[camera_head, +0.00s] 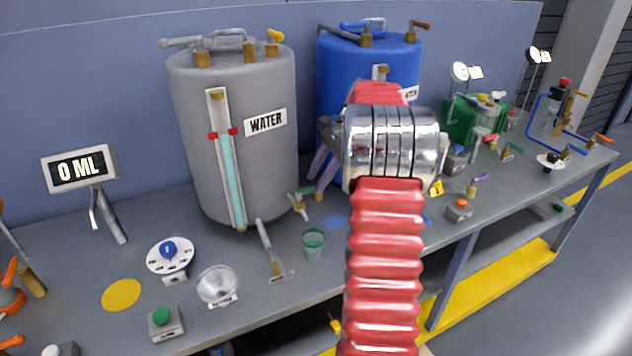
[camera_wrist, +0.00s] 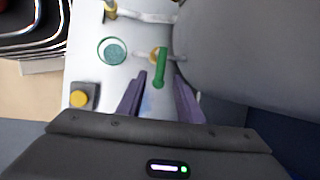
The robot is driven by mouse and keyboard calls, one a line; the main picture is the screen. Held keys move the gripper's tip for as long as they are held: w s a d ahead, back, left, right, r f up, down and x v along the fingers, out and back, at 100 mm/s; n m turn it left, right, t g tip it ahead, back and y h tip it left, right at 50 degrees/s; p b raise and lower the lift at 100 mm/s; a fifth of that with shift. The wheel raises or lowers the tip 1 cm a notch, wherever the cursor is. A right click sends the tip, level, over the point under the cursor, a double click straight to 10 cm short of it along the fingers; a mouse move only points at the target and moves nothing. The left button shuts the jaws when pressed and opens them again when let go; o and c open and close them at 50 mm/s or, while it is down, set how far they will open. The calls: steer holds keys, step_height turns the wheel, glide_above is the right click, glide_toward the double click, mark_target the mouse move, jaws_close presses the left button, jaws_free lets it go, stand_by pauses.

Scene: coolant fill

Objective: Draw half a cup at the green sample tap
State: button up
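The green-handled tap (camera_head: 305,191) comes off the lower side of the grey WATER tank (camera_head: 265,90). A small clear cup with a green rim (camera_head: 314,245) stands on the bench near the tap's spout; its liquid level is hard to tell. In the wrist view the cup (camera_wrist: 112,51) is left of the green handle (camera_wrist: 160,70). My gripper (camera_head: 321,182) is close to the tap, with its purple fingers pointing down. In the wrist view my gripper (camera_wrist: 162,80) is open, and the handle shows between the fingertips; I cannot tell whether they touch it.
A display (camera_head: 80,168) reads 0 ML. A blue-knob dial (camera_head: 170,254), a funnel (camera_head: 218,285) and a green button (camera_head: 163,318) sit to the left. The blue tank (camera_head: 340,75) is behind my arm. A yellow button (camera_wrist: 80,98) is in the wrist view.

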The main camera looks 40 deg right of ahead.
steer(key=v, duration=1.1)
steer(key=shift+r, duration=0.3)
steer(key=shift+s+d, duration=0.1)
steer(key=shift+d, duration=0.05)
step_height(320, 180, down, 6)
steer(key=s+n+h, duration=0.1)
steer(key=s+n, duration=0.1)
steer(key=n, duration=0.2)
steer(key=s+a+n+h, duration=0.1)
steer(key=s+a+n, duration=0.4)
steer(key=a, duration=0.9)
steer(key=s+a+n+t+h, duration=0.1)
steer(key=s+a+n, duration=0.5)
steer(key=a, duration=0.8)
steer(key=s+a+r+n+t, duration=0.1)
steer(key=s+a+n, duration=0.4)
steer(key=a, duration=0.9)
steer(key=shift+s+n+h, duration=0.3)
steer(key=shift+s+h, duration=0.1)
steer(key=shift+s, duration=0.5)
